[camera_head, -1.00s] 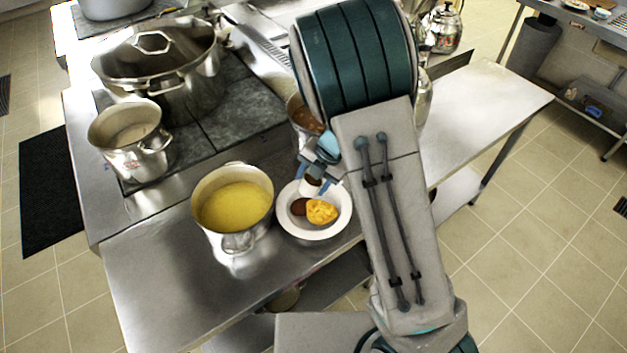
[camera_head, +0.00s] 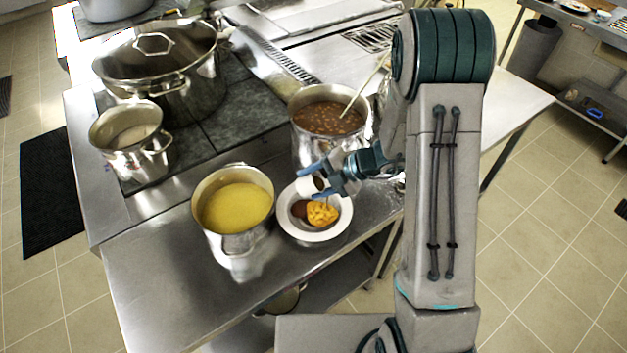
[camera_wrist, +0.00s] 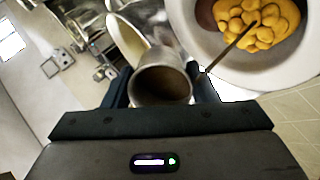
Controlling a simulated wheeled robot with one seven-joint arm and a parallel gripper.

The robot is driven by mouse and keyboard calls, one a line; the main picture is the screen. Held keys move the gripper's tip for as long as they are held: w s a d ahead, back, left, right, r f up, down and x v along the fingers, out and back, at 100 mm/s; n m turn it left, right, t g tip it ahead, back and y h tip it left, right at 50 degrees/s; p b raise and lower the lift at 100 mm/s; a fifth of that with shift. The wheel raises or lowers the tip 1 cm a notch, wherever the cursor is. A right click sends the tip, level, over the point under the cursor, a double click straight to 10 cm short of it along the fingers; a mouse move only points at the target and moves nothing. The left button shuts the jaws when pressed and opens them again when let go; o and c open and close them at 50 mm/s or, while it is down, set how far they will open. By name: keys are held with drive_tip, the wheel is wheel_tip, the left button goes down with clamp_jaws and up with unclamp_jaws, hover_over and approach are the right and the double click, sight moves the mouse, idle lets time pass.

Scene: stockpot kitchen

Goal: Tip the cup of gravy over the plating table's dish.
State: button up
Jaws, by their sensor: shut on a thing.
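The dish holds yellow chunky food (camera_head: 321,214) and a brown portion (camera_head: 299,209). In the wrist view a thin brown line (camera_wrist: 230,47) runs from the yellow food (camera_wrist: 250,22) toward the right finger; I cannot tell whether it is pouring gravy.
A pot of yellow soup (camera_head: 236,208) stands close left of the dish. A pot of brown stew (camera_head: 328,118) with a ladle handle stands behind my gripper. A lidded stockpot (camera_head: 165,75) and a smaller pot (camera_head: 130,138) stand at the left. The front-left steel counter (camera_head: 160,270) is clear.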

sight(307, 176)
drive_tip(key=shift+d+f+y+b, duration=0.15)
drive_tip(key=shift+f+y+b, duration=0.25)
drive_tip(key=shift+b, duration=0.05)
drive_tip(key=shift+y+b, duration=0.6)
drive_tip(key=shift+b, duration=0.5)
drive_tip(key=shift+b, duration=0.4)
drive_tip(key=y+b, duration=0.1)
drive_tip(key=f+y+b, duration=0.1)
drive_tip(key=y+b, duration=0.1)
drive_tip(key=shift+d+t+y, duration=0.3)
drive_tip(key=shift+d, duration=0.1)
drive_tip(key=y, duration=0.2)
drive_tip(key=y+b, duration=0.1)
drive_tip(key=shift+d+r+y, duration=0.25)
drive_tip(key=shift+d+y, duration=0.05)
drive_tip(key=shift+d, duration=0.1)
drive_tip(key=shift+s+d+r+t+y, duration=0.1)
drive_tip(key=shift+d+r+t+y, duration=0.1)
drive_tip(key=shift+y, duration=0.6)
drive_tip(key=shift+s+d+r+t+y, duration=0.1)
drive_tip(key=shift+d+t+y, duration=0.1)
drive_tip(key=shift+y, duration=0.6)
drive_tip(key=shift+w+d+f, duration=0.1)
